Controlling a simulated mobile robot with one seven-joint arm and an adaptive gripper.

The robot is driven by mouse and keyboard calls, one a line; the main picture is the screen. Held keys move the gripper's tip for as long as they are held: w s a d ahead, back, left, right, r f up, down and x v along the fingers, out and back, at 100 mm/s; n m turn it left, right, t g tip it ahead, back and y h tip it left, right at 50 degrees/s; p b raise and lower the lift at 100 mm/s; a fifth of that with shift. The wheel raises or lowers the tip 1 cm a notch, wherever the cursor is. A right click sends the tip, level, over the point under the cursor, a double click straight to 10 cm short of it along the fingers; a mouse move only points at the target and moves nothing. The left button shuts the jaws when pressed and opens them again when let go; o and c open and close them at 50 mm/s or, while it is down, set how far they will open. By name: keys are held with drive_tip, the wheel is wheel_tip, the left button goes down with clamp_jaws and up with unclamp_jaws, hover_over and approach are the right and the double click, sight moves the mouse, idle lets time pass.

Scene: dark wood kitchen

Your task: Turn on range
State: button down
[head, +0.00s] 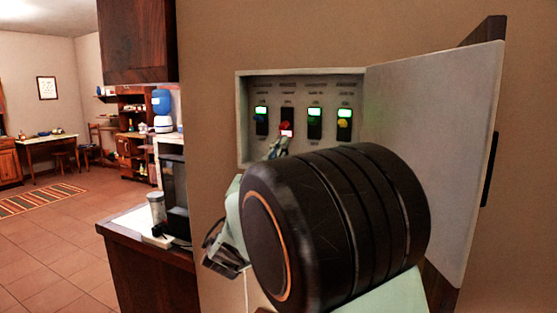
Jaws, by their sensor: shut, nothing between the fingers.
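A breaker panel (297,86) is set in the tan wall, with its door (435,130) swung open to the right. It has several switches in a row. The second switch from the left (287,118) shows a red light low down. The first (262,120), third (314,122) and rightmost (344,124) show green lights at the top. The labels are too small to read, so I cannot tell which is the range. The tip of my gripper (277,148) shows just below the second switch, shut and empty. I cannot tell whether it touches. My dark wrist hides the rest.
The open door stands close to the right of my wrist. A counter (128,222) with a dark appliance (174,187) and a cup (157,207) is at the left, below a hanging cabinet (138,40). Open tiled floor (60,250) lies beyond.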

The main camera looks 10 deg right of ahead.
drive_tip(key=shift+s+a+r, duration=0.1)
drive_tip(key=shift+a+r, duration=0.05)
drive_tip(key=shift+r, duration=0.3)
drive_tip(key=shift+r+p, duration=0.15)
drive_tip(key=shift+p, duration=0.15)
drive_tip(key=shift+s+a+r+p, duration=0.1)
drive_tip(key=shift+s+p, duration=0.05)
drive_tip(key=shift+p, duration=0.35)
